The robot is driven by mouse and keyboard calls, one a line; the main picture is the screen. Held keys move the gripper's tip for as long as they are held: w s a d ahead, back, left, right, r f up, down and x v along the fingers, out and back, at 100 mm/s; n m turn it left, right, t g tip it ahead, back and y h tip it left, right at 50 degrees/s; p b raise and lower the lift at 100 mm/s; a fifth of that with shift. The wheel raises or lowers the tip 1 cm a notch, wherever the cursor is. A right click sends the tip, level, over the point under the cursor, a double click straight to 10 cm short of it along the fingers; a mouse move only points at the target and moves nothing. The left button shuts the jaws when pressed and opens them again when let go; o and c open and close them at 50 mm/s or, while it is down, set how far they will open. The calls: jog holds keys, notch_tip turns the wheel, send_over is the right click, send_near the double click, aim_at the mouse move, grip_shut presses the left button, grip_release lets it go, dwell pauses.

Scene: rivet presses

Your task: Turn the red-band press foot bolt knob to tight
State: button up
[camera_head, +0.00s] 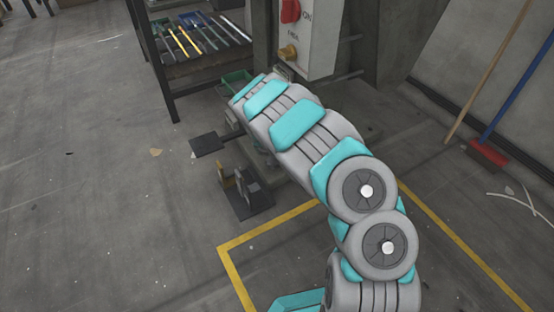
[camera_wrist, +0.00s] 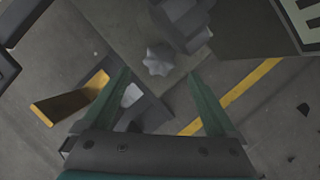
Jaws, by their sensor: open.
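In the wrist view, a grey star-shaped knob (camera_wrist: 158,60) sits on a grey base plate (camera_wrist: 140,28), just beyond my fingertips. My gripper (camera_wrist: 160,76) is open, its two green fingers spread on either side of the line to the knob. The knob appears apart from both fingers, with nothing held between them. Which turn position the knob is in cannot be told. No red band shows in either view. In the head view, my arm covers the knob and my gripper.
A control box (camera_head: 311,45) with a red switch stands behind my arm. A tool table (camera_head: 205,64) stands at the back.

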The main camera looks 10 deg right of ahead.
aim_at(273, 160)
jog(key=b+x, duration=0.2)
jog(key=x, duration=0.4)
jog(key=shift+s+f+b, duration=0.1)
jog(key=shift+b, duration=0.2)
jog(key=shift+f, duration=0.25)
jog(key=shift+w, duration=0.25)
jog(key=c, duration=1.4)
